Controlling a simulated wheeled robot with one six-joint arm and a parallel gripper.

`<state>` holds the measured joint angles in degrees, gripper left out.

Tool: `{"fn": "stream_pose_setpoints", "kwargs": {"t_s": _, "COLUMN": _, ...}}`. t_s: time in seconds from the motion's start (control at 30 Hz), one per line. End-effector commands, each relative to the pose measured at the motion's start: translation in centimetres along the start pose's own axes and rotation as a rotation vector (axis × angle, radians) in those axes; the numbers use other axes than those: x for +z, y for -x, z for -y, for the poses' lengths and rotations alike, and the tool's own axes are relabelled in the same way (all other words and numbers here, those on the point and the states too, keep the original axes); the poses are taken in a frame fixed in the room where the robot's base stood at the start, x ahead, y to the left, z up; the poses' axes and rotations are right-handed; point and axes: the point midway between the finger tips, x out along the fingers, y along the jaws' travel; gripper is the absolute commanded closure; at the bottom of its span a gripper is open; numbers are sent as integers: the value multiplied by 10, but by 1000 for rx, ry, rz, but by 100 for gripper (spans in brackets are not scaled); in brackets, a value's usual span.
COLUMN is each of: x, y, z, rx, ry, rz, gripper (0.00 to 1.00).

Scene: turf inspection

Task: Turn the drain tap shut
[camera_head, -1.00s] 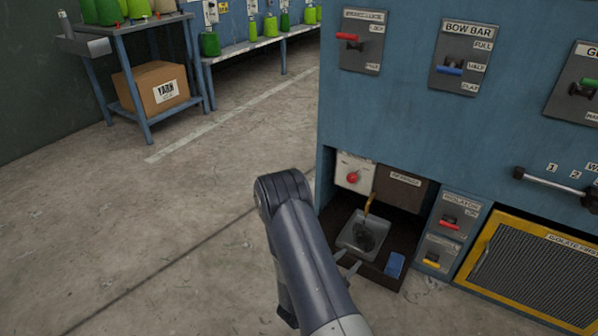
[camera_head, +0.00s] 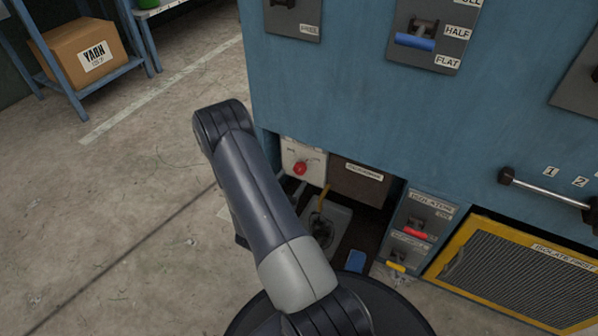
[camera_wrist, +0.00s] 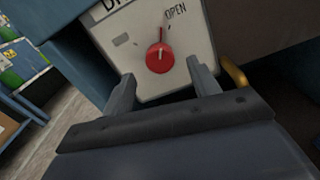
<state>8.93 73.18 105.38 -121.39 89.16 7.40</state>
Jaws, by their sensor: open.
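The drain tap (camera_head: 300,168) is a red knob on a white plate (camera_head: 290,152) inside the low recess of the blue machine. In the wrist view the red knob (camera_wrist: 159,58) sits ahead of and between my fingers, and the plate reads "OPEN" at its upper right. My gripper (camera_wrist: 163,88) is open and empty, its two fingers spread to either side below the knob, apart from it. In the head view my arm hides most of the gripper. A brass spout (camera_head: 323,198) hangs over a grey tray (camera_head: 338,222) below the tap.
A brown gearbox panel (camera_head: 360,178) is right of the tap plate. A blue block (camera_head: 355,261) lies by the tray. Red (camera_head: 415,233) and yellow (camera_head: 397,266) switches and a yellow-framed grille (camera_head: 515,280) are further right. Open floor (camera_head: 120,200) lies to the left.

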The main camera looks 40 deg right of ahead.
Motion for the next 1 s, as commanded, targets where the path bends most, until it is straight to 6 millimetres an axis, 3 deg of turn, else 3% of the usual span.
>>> {"fn": "stream_pose_setpoints", "kwargs": {"t_s": 0.2, "x": -1, "y": -38, "z": 1, "rx": -3, "ry": -3, "rz": 2, "gripper": 43}}
{"fn": "stream_pose_setpoints", "kwargs": {"t_s": 0.4, "x": 0, "y": -56, "z": 1, "rx": -2, "ry": -1, "rz": 0, "gripper": 43}}
{"fn": "stream_pose_setpoints", "kwargs": {"t_s": 0.73, "x": 0, "y": -58, "z": 0, "rx": 1, "ry": 0, "rz": -1, "gripper": 44}}
{"fn": "stream_pose_setpoints", "kwargs": {"t_s": 1.0, "x": 0, "y": -58, "z": 0, "rx": 0, "ry": 0, "rz": -1, "gripper": 66}}
